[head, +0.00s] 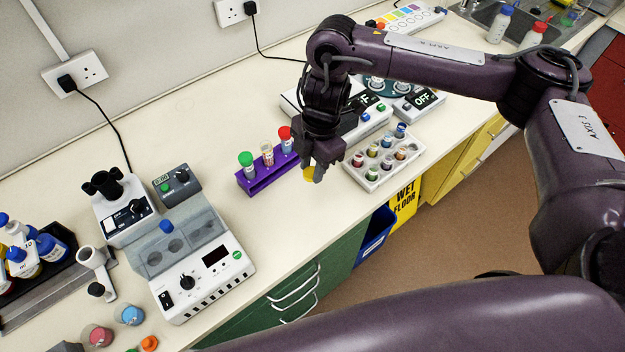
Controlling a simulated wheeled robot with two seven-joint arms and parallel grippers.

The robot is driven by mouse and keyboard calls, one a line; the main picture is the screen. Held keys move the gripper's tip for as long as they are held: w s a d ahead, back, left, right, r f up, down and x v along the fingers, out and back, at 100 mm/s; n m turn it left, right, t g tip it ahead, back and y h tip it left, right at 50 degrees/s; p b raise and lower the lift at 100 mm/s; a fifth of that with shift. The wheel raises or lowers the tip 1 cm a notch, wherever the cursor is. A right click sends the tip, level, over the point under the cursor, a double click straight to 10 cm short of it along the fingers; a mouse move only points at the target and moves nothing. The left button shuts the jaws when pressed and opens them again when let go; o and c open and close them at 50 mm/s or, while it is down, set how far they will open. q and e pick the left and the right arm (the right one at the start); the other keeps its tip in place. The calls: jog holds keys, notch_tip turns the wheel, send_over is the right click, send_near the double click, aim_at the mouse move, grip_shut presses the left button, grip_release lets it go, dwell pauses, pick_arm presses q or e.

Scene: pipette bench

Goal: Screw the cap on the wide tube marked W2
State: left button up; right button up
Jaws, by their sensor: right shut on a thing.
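My right gripper (314,172) points down over the bench's front part, just right of the purple rack. It is shut on a yellow cap (309,174), mostly hidden by the fingers. The purple rack (270,179) holds three tubes upright: one with a green cap (246,158) at the left, a middle tube (267,154) with a pale top and no coloured cap visible, and one with a red cap (285,134) at the right. The marking W2 cannot be read on any tube. My left gripper is out of view.
A white rack (372,181) with several small vials stands right of the gripper. Devices with dark displays (424,98) stand behind it. A grey-white machine (205,278) is at the left. Loose caps, one orange (149,343), lie at the front left. Bench room is clear before the purple rack.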

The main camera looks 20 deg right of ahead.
notch_tip(320, 180, up, 6)
jog(key=shift+r, duration=0.1)
dwell(0.5)
